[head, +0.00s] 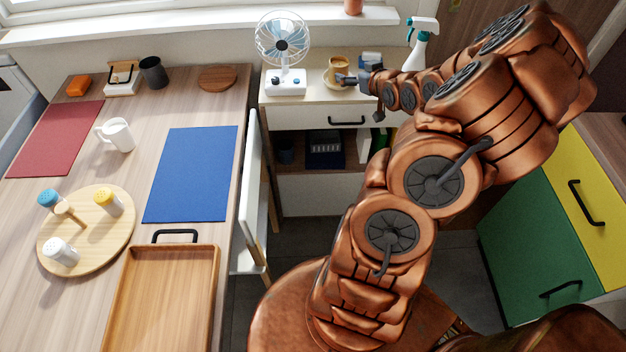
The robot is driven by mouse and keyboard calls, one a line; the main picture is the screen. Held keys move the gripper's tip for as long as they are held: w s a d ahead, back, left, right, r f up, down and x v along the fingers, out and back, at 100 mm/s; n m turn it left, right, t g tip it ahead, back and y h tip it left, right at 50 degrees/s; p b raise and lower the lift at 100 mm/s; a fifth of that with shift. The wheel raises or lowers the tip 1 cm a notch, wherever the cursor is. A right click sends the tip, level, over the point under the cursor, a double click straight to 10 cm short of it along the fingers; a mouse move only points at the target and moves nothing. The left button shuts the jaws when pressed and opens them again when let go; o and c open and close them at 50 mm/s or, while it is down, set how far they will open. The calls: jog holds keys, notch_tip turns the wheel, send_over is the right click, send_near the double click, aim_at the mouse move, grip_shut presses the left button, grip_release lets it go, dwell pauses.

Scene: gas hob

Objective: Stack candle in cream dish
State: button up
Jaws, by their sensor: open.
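A small cream dish (329,84) sits on the white cabinet top at the back, right of the fan. A small cup-like item with a brown top (339,62) shows at the dish's back edge; I cannot tell whether it stands in the dish or behind it. No candle can be made out for certain. My gripper (344,79) reaches in from the right, open, with its fingertips at the dish's right side. The gripper hides part of the dish. I cannot tell whether it touches the dish, and no held object shows.
A white fan (284,55) stands left of the dish. A blue-and-white item (370,60) and a spray bottle (420,45) stand to its right. The wooden counter at left holds a white mug (117,134), a round board (85,258) with shakers, and a tray (165,300).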

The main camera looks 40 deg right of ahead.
jog(key=s+a+r+n+g+y, duration=0.15)
jog(key=a+g, duration=0.25)
jog(key=a, duration=0.6)
jog(key=s+a+n+g, duration=0.1)
jog(key=s+a+g, duration=0.25)
jog(key=a, duration=0.65)
jog(key=s+a+r+g+y, duration=0.1)
jog(key=s+a+r+g, duration=0.1)
jog(key=s+a, duration=0.8)
jog(key=s+a+r+g, duration=0.3)
jog(key=s+a+g, duration=0.2)
jog(key=s+a, duration=0.5)
jog(key=s, duration=0.3)
jog(key=shift+s+r+y, duration=0.15)
jog(key=shift+s+y, duration=0.05)
jog(key=shift+y, duration=0.15)
jog(key=shift+r, duration=0.25)
